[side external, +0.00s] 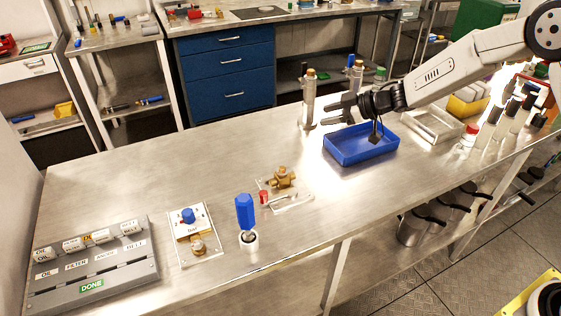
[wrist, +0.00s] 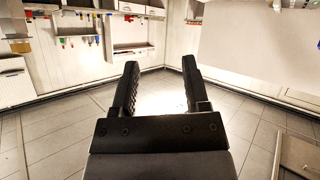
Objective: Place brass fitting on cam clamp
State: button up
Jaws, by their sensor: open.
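The brass fitting (side external: 283,178), a gold-coloured valve-like body, sits in the middle of the steel bench in the side external view. It is at the back of a clear plate that carries what looks like the cam clamp (side external: 264,197), with a red end and a metal bar. I cannot tell whether the fitting rests in the clamp or just beside it. My gripper (side external: 332,111) is open and empty, above the bench, behind and right of the fitting and well apart from it. In the wrist view my gripper (wrist: 160,62) has nothing between its spread fingers; neither fitting nor clamp shows there.
A blue tray (side external: 361,146) lies below my gripper. A tall metal cylinder (side external: 309,99) stands close left of the fingers. A blue-handled tool (side external: 245,211) stands upright in a white cup. The bench's back left is clear.

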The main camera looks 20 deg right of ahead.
jog(key=s+d+r+m+h, duration=0.1)
jog(key=s+d+m+h, duration=0.65)
jog(key=s, duration=0.45)
jog(key=s+f+m+g, duration=0.1)
jog(key=s+m+g, duration=0.1)
jog(key=s, duration=0.7)
jog(key=s+a+f+m+g+h, duration=0.1)
jog(key=s+g, duration=0.3)
jog(key=s, duration=0.6)
jog(key=shift+s+a+f+m, duration=0.15)
jog(key=shift+s+f+m, duration=0.15)
jog(key=shift+f, duration=0.5)
